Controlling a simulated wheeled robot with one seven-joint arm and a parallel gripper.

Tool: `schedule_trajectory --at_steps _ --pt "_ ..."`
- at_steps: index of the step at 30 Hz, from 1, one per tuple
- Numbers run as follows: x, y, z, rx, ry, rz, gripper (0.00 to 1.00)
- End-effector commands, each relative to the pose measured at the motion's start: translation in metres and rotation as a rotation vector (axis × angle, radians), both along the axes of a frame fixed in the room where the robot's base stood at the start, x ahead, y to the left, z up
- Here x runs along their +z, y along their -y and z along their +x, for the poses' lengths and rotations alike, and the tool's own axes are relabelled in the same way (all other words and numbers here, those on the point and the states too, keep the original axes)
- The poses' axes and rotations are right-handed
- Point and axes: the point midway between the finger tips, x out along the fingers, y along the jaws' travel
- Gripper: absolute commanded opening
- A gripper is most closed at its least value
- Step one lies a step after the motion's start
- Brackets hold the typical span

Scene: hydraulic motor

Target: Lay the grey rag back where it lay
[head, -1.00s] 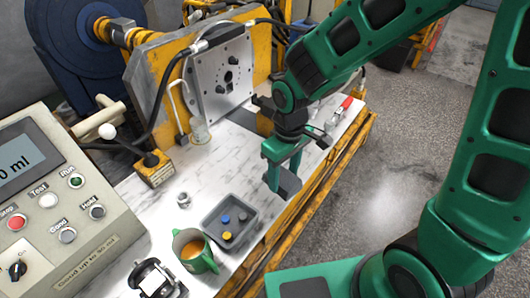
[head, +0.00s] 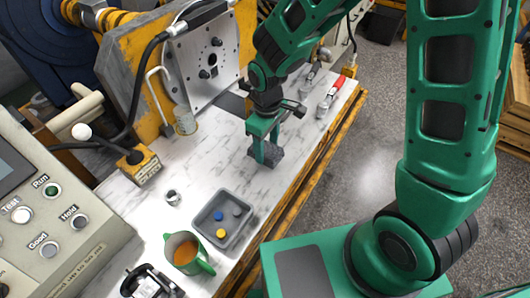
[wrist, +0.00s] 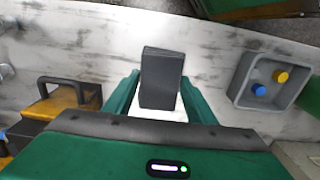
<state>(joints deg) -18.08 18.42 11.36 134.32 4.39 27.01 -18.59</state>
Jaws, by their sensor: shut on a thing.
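The grey rag (head: 270,155) is a small dark grey folded piece held between the fingertips of my gripper (head: 264,146). In the wrist view the rag (wrist: 162,78) stands out beyond the two green fingers, which close on its sides. My gripper points down over the marble-patterned bench top (head: 190,150), behind and right of the grey tray. The rag is at or just above the bench surface; I cannot tell whether it touches.
A metal nut (head: 173,197), a glass jar (head: 185,122) and a red-handled tool (head: 330,94) are on the bench.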

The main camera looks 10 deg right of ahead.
Motion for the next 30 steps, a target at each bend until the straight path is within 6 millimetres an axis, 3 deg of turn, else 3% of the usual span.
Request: schedule_trajectory --at_steps 5,14,26,27,29,30 --pt "-0.008 0.001 0.009 -0.001 -0.001 -0.001 0.18" --pt "-0.043 0.002 0.008 -0.001 -0.001 0.000 0.18" --pt "-0.047 0.002 0.008 -0.003 -0.001 0.001 0.18" --pt "-0.048 0.003 0.008 -0.003 -0.001 0.001 0.53" --pt "-0.047 0.003 0.009 -0.003 -0.001 0.001 0.67" --pt "-0.047 0.003 0.009 -0.003 0.000 0.000 0.69"
